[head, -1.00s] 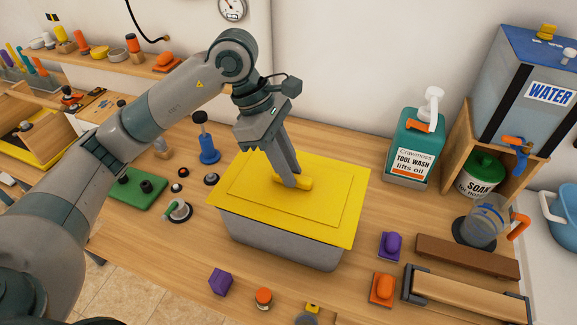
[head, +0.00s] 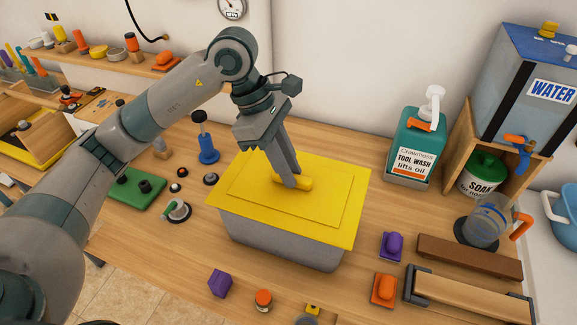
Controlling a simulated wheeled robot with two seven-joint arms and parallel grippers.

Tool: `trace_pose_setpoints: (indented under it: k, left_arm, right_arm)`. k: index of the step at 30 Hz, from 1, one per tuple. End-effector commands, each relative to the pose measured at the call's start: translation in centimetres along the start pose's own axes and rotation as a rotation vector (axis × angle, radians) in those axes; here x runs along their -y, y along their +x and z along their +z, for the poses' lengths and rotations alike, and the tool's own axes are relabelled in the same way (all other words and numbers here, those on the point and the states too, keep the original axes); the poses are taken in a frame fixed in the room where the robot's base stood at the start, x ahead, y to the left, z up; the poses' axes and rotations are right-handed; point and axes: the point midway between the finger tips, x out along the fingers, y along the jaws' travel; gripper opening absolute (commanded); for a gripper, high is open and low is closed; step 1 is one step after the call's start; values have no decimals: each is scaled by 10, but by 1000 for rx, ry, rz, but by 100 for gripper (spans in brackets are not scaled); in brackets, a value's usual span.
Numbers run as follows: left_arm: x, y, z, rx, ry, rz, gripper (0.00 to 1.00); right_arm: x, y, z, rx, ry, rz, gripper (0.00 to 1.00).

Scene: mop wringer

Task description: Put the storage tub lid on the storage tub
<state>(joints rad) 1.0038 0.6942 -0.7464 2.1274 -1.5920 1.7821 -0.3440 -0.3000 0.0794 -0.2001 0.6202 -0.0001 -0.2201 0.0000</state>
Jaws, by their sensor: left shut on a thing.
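The yellow storage tub lid (head: 325,215) lies over the top of the grey storage tub (head: 275,243) in the middle of the bench. It covers the tub's opening, and the tub's front wall shows below the lid's edge. Whether the lid is fully seated cannot be told. My left gripper (head: 297,183) points down and is shut on the lid's yellow handle (head: 304,184). My right gripper is not in view.
A purple cube (head: 220,283) and an orange-topped jar (head: 263,300) stand in front of the tub. A blue plunger-like tool (head: 207,150) stands behind left. A teal wash bottle (head: 418,145) and purple (head: 391,246) and orange (head: 384,289) blocks are to the right.

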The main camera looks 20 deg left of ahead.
Motion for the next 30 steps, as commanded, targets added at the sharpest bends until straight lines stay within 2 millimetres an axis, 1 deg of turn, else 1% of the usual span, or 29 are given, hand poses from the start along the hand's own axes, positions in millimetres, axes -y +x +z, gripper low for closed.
trace_pose_setpoints:
  k: [18,29,30]
  left_arm:
    - [0,1,-1,0,0,1,0]
    - [0,1,0,0,0,0,0]
    - [0,1,0,0,0,0,26]
  right_arm:
    - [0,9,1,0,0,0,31]
    - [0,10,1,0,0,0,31]
    - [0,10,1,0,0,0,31]
